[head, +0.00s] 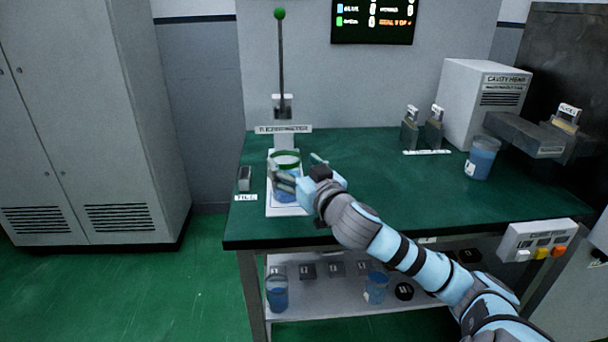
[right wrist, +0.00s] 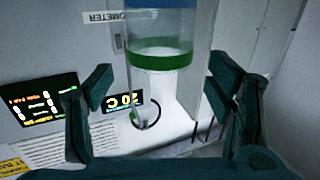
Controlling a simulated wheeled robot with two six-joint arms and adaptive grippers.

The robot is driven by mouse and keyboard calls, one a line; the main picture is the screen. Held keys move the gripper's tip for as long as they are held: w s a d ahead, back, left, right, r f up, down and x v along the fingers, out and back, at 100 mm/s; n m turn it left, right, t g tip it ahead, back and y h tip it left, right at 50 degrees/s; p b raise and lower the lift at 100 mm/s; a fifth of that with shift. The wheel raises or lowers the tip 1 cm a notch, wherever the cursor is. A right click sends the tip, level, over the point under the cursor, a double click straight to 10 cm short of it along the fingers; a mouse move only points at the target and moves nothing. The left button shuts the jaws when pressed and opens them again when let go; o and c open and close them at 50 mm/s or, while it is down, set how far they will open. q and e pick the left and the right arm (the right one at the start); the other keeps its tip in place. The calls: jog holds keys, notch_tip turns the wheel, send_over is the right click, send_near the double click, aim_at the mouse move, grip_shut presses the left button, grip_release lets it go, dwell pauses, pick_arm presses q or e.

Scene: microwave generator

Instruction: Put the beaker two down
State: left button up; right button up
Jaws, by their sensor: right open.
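A clear beaker with blue liquid (head: 286,196) stands upright on the white plate (head: 283,211) of the instrument with a tall rod at the table's left. A green ring (head: 285,160) shows at its top. My right gripper (head: 284,181) is at this beaker, its fingers beside the wall. In the right wrist view the open fingers (right wrist: 160,68) stand on either side of a clear cylinder with a green band (right wrist: 165,60), with gaps visible. The number on the beaker cannot be read. My left gripper is not in view.
Another beaker (head: 482,158) stands on the green table (head: 400,195) at the right, near a white box (head: 485,100). Two beakers, left (head: 277,293) and right (head: 376,287), stand on the lower shelf. A small grey block (head: 244,178) lies left of the plate. The table's middle is clear.

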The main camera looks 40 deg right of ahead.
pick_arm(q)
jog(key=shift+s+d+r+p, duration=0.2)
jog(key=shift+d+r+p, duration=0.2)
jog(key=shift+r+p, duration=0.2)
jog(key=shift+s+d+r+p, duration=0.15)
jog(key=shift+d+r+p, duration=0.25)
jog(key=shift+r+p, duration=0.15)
pick_arm(e)
jog(key=v, duration=0.7)
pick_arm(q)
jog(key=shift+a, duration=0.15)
pick_arm(e)
jog(key=shift+w, duration=0.1)
